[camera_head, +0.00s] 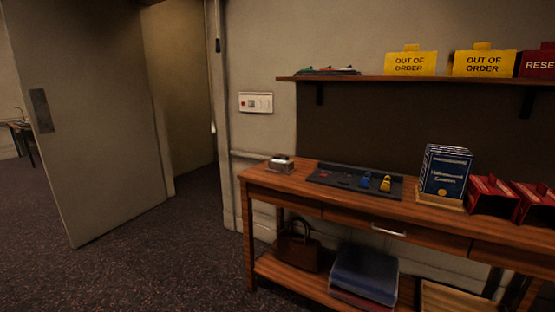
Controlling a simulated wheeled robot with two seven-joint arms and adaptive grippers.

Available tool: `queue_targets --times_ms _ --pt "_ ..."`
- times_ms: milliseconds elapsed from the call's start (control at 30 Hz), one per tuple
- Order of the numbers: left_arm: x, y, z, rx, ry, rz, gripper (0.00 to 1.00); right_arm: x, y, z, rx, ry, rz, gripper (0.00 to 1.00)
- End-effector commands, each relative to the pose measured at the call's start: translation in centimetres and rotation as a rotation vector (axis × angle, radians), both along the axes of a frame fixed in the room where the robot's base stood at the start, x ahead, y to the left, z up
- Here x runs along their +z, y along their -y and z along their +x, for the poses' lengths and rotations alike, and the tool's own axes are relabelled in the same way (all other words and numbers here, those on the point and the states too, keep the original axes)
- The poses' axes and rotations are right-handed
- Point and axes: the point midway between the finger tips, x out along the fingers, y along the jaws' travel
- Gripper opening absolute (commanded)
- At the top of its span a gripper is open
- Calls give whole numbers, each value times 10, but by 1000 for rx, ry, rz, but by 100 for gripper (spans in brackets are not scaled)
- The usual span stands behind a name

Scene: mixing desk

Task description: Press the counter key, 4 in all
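A small silver-grey device with a dark base (281,164), which looks like the counter, sits on the left end of the wooden desk (420,213). Its key is too small to make out clearly. Neither of my grippers shows in the head view.
A blue booklet stack (446,172) and red holders (489,197) stand right of the panel. A shelf (420,79) with yellow signs (411,64) hangs above. A bag (297,246) and folded cloth (364,272) lie below. Carpet (150,265) is clear at left, by an open door (90,120).

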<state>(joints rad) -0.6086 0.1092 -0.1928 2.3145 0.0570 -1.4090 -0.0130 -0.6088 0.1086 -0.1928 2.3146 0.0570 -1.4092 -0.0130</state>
Motion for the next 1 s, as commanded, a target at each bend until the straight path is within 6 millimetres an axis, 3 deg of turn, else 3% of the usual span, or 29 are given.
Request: queue_targets --times_ms 267,600,1000 --pt "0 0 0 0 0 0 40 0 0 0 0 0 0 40" --pt "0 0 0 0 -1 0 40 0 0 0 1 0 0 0" --pt "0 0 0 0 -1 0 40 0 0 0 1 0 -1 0"
